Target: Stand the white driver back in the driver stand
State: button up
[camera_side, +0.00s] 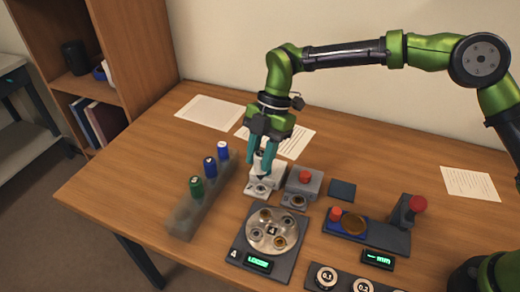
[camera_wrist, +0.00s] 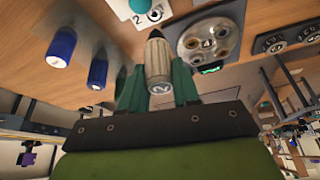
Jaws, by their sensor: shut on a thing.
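The white driver (camera_wrist: 157,65) is between the teal fingers of my gripper (camera_wrist: 158,80) in the wrist view. Its pale ribbed handle carries a 2 and its dark tip points away from my gripper. In the side view my gripper (camera_side: 263,160) points down over a small white station (camera_side: 257,189), and its fingers hide most of the driver. The driver stand (camera_side: 186,217) is a long translucent grey block to the left of my gripper. A green-capped driver (camera_side: 196,186) and two blue-capped drivers (camera_side: 210,166) (camera_side: 223,150) stand upright in it.
Right of the white station is a grey block with a red button (camera_side: 305,178). In front is a dark plate with a round metal lens part (camera_side: 271,231) and a lit readout (camera_side: 257,263). More red-knobbed fixtures (camera_side: 417,204) stand to the right. Papers (camera_side: 209,112) lie at the back.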

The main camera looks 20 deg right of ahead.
jog(key=shift+r, duration=0.4)
